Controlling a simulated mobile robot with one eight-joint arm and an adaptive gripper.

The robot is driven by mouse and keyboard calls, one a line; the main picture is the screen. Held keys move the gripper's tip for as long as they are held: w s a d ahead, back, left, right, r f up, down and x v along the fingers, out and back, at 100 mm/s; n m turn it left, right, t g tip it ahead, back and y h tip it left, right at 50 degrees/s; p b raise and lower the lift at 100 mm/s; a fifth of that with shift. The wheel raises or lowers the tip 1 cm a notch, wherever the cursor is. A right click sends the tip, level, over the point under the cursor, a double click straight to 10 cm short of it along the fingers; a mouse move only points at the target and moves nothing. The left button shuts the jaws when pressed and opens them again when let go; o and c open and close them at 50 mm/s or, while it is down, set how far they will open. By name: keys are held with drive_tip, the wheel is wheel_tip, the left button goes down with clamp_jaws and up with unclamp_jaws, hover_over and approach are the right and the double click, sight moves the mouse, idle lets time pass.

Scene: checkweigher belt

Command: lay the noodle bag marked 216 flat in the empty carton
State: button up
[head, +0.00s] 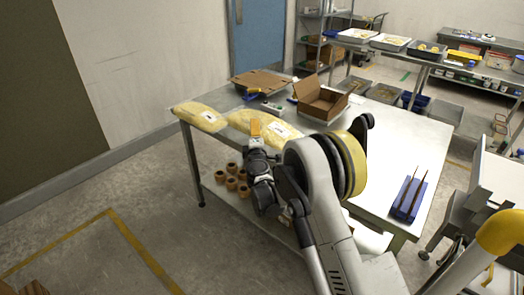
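Two pale yellow noodle bags lie at the left end of the steel table. The left bag (200,116) and the right bag (240,120) each carry a white label; the numbers are too small to read, so I cannot tell which is 216. An open brown carton (322,98) with raised flaps stands on the table to the right of the bags; I see nothing in it, but its floor is partly hidden. My gripper (256,130) is over the near edge of the right bag, its orange-yellow end overlapping it. I cannot tell whether it touches or whether the fingers are open.
A blue block with two dark rods (409,199) is at the right end. The tabletop's middle right is clear. Several brown rolls (231,183) lie on the lower shelf.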

wheel_tip(320, 180, down, 10)
drive_tip(key=b, duration=0.4)
drive_tip(key=shift+r, duration=0.25)
drive_tip(key=shift+f, duration=0.1)
drive_tip(key=o, duration=1.4)
drive_tip(key=shift+c, duration=0.2)
drive_tip(key=s+d+p, duration=0.2)
drive_tip(key=s+p, duration=0.1)
drive_tip(key=s, duration=0.7)
drive_tip(key=shift+s+d+f, duration=0.2)
drive_tip(key=shift+s, duration=0.1)
